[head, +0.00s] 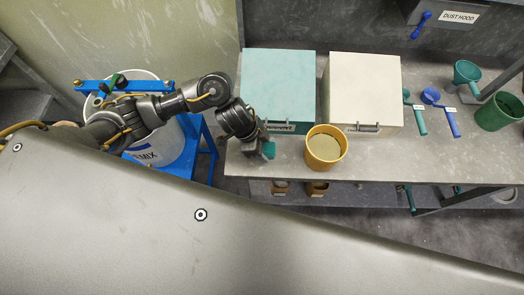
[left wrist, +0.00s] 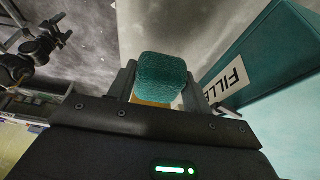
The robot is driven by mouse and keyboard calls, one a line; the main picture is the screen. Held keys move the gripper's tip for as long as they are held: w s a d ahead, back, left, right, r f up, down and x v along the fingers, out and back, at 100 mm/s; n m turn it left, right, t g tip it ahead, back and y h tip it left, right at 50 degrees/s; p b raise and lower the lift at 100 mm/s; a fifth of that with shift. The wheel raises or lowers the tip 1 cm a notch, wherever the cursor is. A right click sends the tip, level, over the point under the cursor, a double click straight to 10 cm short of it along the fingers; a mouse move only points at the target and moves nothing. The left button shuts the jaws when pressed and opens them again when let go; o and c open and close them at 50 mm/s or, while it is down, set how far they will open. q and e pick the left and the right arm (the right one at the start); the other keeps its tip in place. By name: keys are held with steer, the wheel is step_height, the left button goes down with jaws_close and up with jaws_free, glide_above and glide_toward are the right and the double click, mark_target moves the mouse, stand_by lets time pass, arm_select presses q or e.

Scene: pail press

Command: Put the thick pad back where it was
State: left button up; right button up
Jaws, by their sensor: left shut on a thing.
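My left gripper (head: 262,152) is at the left front part of the grey bench, in front of the teal box. It is shut on a thick teal pad (head: 269,150). In the left wrist view the pad (left wrist: 161,76) has a rough, textured face and sits between the two fingers, with a yellowish part below it. The head view does not show clearly whether the pad touches the bench. My right gripper is not in view.
A teal box (head: 279,85) and a cream box (head: 365,88) stand on the bench (head: 380,160). A yellow tub (head: 325,147) of pale material is right of my gripper. A white bucket (head: 170,145) stands left.

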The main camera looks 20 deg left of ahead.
arm_select(q)
steer(key=shift+w+a+f, duration=0.2)
steer(key=shift+w+f, duration=0.05)
steer(key=shift+f, duration=0.1)
steer(key=f, duration=0.3)
steer(key=shift+w+f, duration=0.15)
steer(key=shift+w, duration=0.05)
steer(key=shift+f, duration=0.15)
steer(key=o, duration=0.9)
steer(key=shift+o, duration=0.2)
